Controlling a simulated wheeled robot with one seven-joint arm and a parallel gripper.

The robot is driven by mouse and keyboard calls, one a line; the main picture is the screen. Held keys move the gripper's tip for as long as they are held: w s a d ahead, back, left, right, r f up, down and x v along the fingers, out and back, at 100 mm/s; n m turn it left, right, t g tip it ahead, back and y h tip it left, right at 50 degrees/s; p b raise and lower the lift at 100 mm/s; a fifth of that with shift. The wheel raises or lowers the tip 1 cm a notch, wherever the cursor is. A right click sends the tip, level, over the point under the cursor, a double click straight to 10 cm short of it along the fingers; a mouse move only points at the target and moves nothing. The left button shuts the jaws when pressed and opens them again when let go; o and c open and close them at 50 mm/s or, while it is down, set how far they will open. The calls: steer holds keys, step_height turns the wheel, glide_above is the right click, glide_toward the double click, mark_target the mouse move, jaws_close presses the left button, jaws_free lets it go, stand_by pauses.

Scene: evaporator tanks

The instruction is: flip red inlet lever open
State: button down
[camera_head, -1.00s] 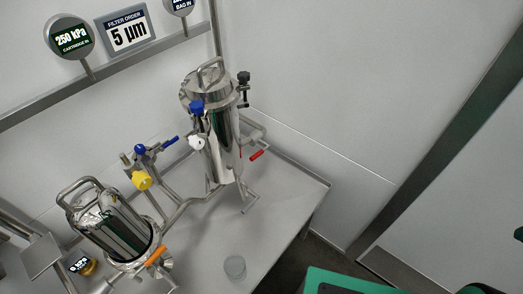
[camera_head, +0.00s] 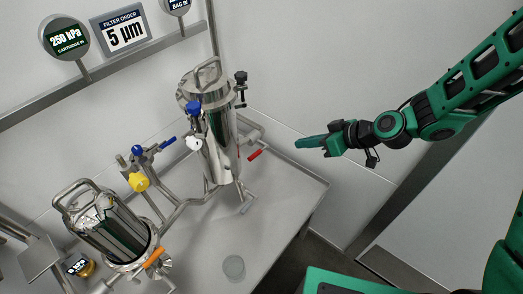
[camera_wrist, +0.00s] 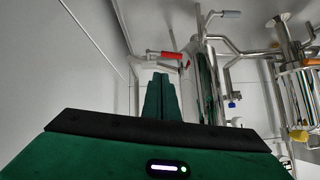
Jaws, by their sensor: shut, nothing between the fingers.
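The red lever (camera_head: 257,153) is a short red handle low on the right side of the tall steel tank (camera_head: 213,135). It points up and to the right in the head view. In the wrist view the red lever (camera_wrist: 165,55) lies roughly level, just beyond my fingertips. My gripper (camera_head: 298,143) comes in from the right, shut and empty, with its green fingers pointing left at the lever. A gap shows between the fingertips and the lever in the head view. My gripper also shows in the wrist view (camera_wrist: 161,78), its fingers together.
Blue-handled (camera_head: 168,140) and yellow (camera_head: 139,181) valves stand left of the tall tank. A second tank (camera_head: 108,222) with an orange handle (camera_head: 155,256) is at lower left. The wall is close behind.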

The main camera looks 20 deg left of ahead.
steer(key=w+a+f+y, duration=0.1)
steer(key=a+f, duration=0.8)
steer(key=a, duration=0.4)
steer(key=shift+w+a+f, duration=0.15)
steer(key=shift+a+f, duration=0.15)
steer(key=shift+f, duration=0.1)
